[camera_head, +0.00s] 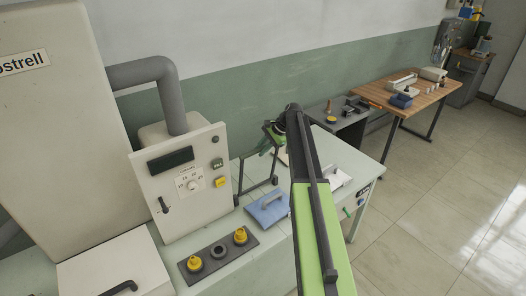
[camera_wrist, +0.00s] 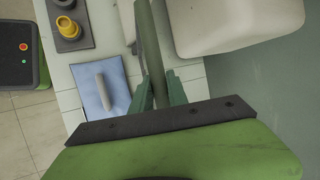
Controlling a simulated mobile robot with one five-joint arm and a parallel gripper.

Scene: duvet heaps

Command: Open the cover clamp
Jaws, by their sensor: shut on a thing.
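A dark grey-green bar (camera_wrist: 146,45) runs down between my fingertips in the wrist view. My gripper (camera_wrist: 162,92) is shut on this bar, with one green finger on each side. In the head view my gripper (camera_head: 273,132) is at the top of a dark upright frame (camera_head: 239,178) beside the control box. The bar seems to be part of that frame, but my arm hides some of the join. I cannot tell for sure which part is the cover clamp.
A control box (camera_head: 186,208) with a dial stands left of the gripper. A blue plate with a handle (camera_head: 262,214) and a dark strip with yellow knobs (camera_head: 219,268) lie on the bench. A wooden table (camera_head: 430,95) stands farther right, beyond open floor.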

